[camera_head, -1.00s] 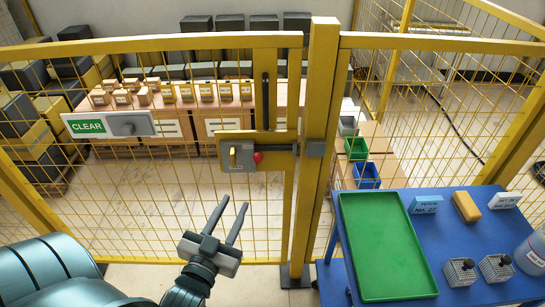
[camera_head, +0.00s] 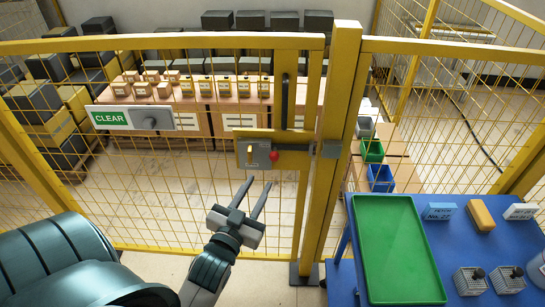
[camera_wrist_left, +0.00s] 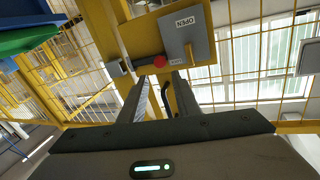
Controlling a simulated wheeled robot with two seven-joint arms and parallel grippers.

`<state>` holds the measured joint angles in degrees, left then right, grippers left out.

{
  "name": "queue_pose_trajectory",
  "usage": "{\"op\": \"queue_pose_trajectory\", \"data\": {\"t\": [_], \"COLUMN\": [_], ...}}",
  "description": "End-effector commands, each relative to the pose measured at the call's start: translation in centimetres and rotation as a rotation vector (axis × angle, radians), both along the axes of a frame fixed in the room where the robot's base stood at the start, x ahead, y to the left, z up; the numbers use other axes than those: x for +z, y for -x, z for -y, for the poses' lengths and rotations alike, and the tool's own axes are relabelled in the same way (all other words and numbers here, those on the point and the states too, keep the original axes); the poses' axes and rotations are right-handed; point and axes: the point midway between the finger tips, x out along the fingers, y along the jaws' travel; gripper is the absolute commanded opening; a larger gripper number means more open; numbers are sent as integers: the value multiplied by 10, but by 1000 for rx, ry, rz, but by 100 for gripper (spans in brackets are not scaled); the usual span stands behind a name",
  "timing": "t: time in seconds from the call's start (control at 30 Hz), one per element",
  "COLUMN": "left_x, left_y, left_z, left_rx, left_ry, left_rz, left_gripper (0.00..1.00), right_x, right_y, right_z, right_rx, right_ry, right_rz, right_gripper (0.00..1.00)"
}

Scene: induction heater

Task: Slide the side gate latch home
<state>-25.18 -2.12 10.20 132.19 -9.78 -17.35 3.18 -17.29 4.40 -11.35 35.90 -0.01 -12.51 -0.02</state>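The side gate latch (camera_head: 255,153) is a grey plate with a brass-coloured lever, on the yellow gate frame. Its red knob (camera_head: 273,155) sits at the plate's right edge, on a dark bar reaching right toward a grey keeper (camera_head: 331,149) on the post. I cannot tell whether the bar enters the keeper. My left gripper (camera_head: 257,183) is open and empty, its fingers pointing up toward the latch from below. In the left wrist view the red knob (camera_wrist_left: 159,61) appears just beyond and between the fingertips (camera_wrist_left: 163,80), apparently apart from them; a plate there reads OPEN. My right gripper is out of view.
A green CLEAR sign plate (camera_head: 130,118) with a grey knob hangs on the mesh left of the latch. A blue table (camera_head: 458,240) with a green tray (camera_head: 397,250) stands right of the yellow post (camera_head: 335,150). A dark vertical handle (camera_head: 284,100) is above the latch.

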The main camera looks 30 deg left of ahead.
Motion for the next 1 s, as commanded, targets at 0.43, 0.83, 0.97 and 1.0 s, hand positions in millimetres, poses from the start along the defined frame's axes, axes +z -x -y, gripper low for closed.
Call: {"op": "queue_pose_trajectory", "data": {"t": [0.43, 0.83, 0.97, 1.0], "left_x": [2, 0, -1, -1], "left_y": [-78, -111, -111, -111], "left_z": [-18, -26, -26, -26], "left_rx": [0, 0, 0, 0], "left_ry": [0, 0, 0, 0], "left_rz": [1, 0, -1, -1], "left_gripper": [30, 30, 30, 30], "right_x": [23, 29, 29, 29], "right_y": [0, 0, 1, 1], "right_z": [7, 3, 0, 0], "right_rx": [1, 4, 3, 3], "right_ry": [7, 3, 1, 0], "right_rz": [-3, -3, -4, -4], "right_gripper": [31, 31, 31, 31]}}
